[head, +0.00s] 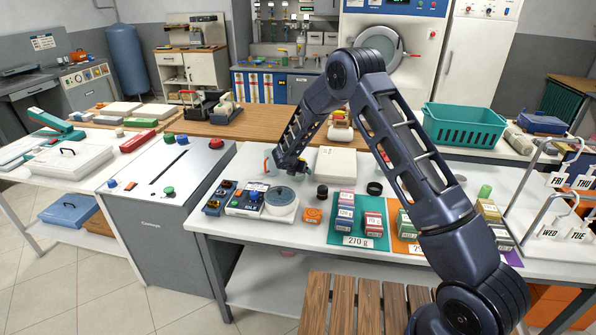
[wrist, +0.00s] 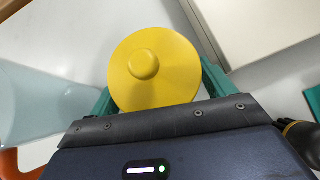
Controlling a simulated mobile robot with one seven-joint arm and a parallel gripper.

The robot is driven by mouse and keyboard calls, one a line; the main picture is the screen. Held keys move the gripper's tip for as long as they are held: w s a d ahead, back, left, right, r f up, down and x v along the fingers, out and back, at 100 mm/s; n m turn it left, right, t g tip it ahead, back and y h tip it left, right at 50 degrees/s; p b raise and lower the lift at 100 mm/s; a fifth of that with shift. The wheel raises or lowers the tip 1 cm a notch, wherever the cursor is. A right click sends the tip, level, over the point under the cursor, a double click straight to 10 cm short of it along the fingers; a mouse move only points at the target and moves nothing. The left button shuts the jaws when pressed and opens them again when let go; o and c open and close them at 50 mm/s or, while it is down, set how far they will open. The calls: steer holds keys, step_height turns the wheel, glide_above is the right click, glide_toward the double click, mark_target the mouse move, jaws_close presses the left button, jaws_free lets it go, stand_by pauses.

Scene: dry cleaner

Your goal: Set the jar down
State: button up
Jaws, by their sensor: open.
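The jar shows in the wrist view as a round yellow lid with a knob (wrist: 152,72), seen from above. Its body is hidden under the lid. My gripper (wrist: 158,84) is open, with one teal finger on each side of the lid. I cannot tell whether either finger touches the jar. In the head view my gripper (head: 284,166) is low over the white counter (head: 240,163), behind the scale. The jar cannot be made out there, behind my arm.
The scale with a round pan (head: 282,200) stands in front of my gripper. A white box (head: 337,163) lies to its right. A dark round container (head: 322,192) and a teal mat (head: 372,241) with small boxes are nearby. The wrist view shows a pale blue see-through shape (wrist: 42,103) at left.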

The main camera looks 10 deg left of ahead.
steer(key=shift+s+a+r, duration=0.1)
steer(key=shift+s+r, duration=0.1)
steer(key=shift+r, duration=0.25)
steer(key=v, duration=1.1)
steer(key=shift+s, duration=0.2)
steer(key=shift+r, duration=0.1)
steer(key=s+d+r+m+g+h, duration=0.1)
steer(key=d+r+m, duration=0.5)
steer(key=d+r, duration=0.5)
steer(key=s+d+r+m+g+h, duration=0.1)
steer(key=d+r+m, duration=0.55)
steer(key=d, duration=0.75)
steer(key=s+d+r+m+g, duration=0.1)
steer(key=s+d+r+m, duration=0.35)
steer(key=d, duration=0.35)
steer(key=s+d+r+m+g, duration=0.1)
steer(key=s+d+r+m, duration=0.2)
steer(key=s+d+r, duration=0.35)
steer(key=s+d+m+y, duration=0.2)
steer(key=s+d+m, duration=0.4)
steer(key=s, duration=0.5)
steer(key=s+d+m+y, duration=0.1)
steer(key=s+d+m, duration=0.5)
steer(key=s, duration=0.6)
steer(key=shift+s+m+y, duration=0.2)
steer(key=shift+m+y, duration=0.2)
steer(key=shift+m, duration=0.5)
